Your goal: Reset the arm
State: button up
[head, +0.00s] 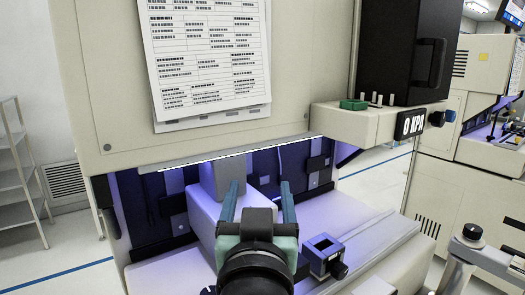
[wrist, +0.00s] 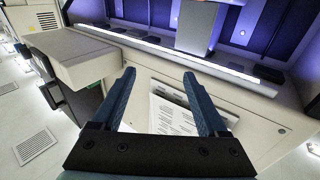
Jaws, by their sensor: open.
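My gripper (head: 258,200) is at the lower middle of the head view, in front of the lit opening of a cream machine (head: 305,80). Its two teal fingers are apart with nothing between them. In the wrist view my gripper (wrist: 160,85) also shows open and empty. Behind the fingers there, a printed sheet (wrist: 172,118) is on the machine's front panel. The same kind of sheet (head: 205,55) hangs on the panel in the head view.
A small dark square-holed block (head: 323,250) stands on the machine's bed right of my gripper. A shelf rack (head: 20,165) stands at the far left. Another machine (head: 480,110) is at the right, beyond some floor.

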notch_tip(320, 180, down, 4)
jog(key=s+g, duration=0.1)
jog(key=g, duration=0.1)
jog(key=s+r+t+p, duration=0.1)
jog(key=s+r+t, duration=0.4)
jog(key=r, duration=0.9)
jog(key=s+r+t+p, duration=0.2)
jog(key=s+r+t, duration=0.3)
jog(key=r, duration=0.9)
jog(key=s, duration=0.3)
jog(key=shift+d+p, duration=0.3)
jog(key=shift+d, duration=0.1)
